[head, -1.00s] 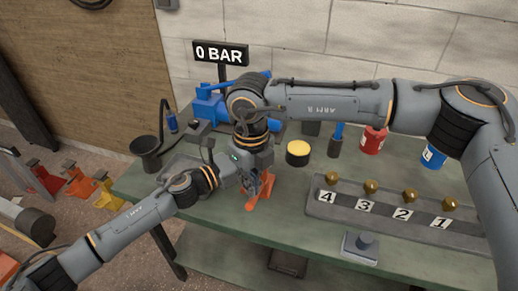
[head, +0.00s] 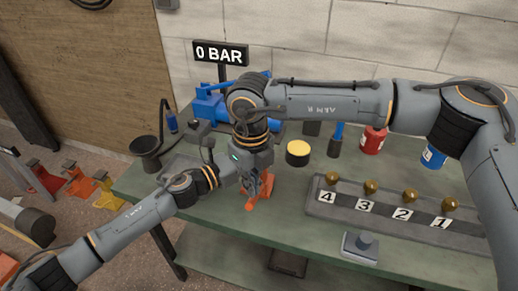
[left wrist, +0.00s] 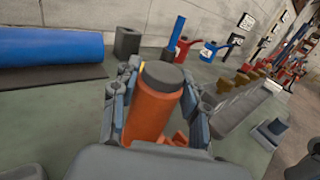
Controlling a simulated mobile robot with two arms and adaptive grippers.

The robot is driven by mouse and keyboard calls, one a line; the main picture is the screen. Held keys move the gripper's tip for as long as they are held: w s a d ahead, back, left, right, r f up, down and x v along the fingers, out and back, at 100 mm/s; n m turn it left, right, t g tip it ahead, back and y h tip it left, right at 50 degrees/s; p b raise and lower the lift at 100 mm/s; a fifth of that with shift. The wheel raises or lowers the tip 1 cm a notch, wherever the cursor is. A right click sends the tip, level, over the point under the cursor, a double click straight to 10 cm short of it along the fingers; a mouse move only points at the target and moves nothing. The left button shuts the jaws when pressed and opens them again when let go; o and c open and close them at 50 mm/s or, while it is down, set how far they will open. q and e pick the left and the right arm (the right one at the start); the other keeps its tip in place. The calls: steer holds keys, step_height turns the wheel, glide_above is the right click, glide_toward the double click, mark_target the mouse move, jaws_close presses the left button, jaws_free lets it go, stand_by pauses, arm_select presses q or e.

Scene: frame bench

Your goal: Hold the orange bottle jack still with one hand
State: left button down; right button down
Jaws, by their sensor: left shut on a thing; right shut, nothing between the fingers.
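The orange bottle jack (head: 256,205) stands on the green bench, mostly hidden behind my grippers in the head view. In the left wrist view its orange body (left wrist: 151,112) with a dark grey round top is upright between the fingers of my left gripper (left wrist: 158,78), which is shut on it. My right gripper (head: 262,184) points down just above the jack in the head view. It is shut with nothing held; whether it touches the jack is hidden.
A grey rail with numbered plates and several brass knobs (head: 371,187) lies to the right. Behind are a blue pump (head: 210,104), a yellow-topped black pot (head: 298,152), a red can (head: 373,140) and a blue can (head: 433,156). The bench front edge is close.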

step_height(320, 180, down, 7)
steer(key=shift+f, duration=0.1)
steer(key=shift+r, duration=2.3)
stand_by(0.7)
steer(key=shift+s, duration=0.1)
stand_by(0.5)
